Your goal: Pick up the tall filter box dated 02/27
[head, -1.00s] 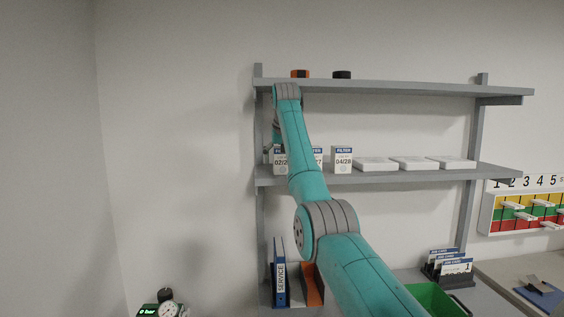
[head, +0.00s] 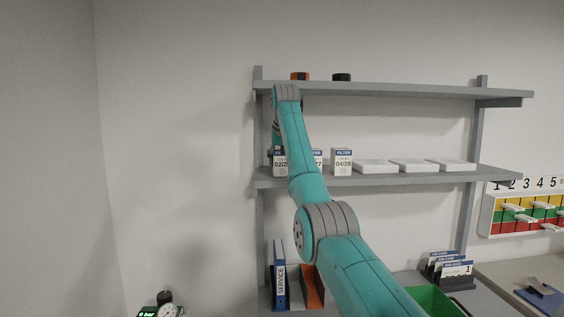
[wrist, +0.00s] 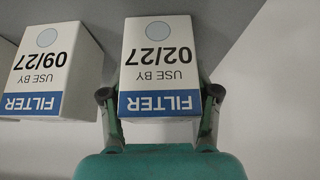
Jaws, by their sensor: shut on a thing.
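The tall filter box dated 02/27 (wrist: 160,62) is white with a blue FILTER band and appears upside down in the wrist view. My gripper (wrist: 160,95) is shut on it, one finger on each side near the blue band. In the head view the box (head: 280,162) is at the left end of the middle shelf, partly hidden by my arm. The gripper is mostly hidden there. I cannot tell whether the box touches the shelf.
A similar box dated 09/27 (wrist: 48,75) stands close beside the held one. Another, dated 04/28 (head: 342,162), stands to the right, then flat white boxes (head: 375,166). The top shelf (head: 400,89) hangs above. The wall left of the shelving is clear.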

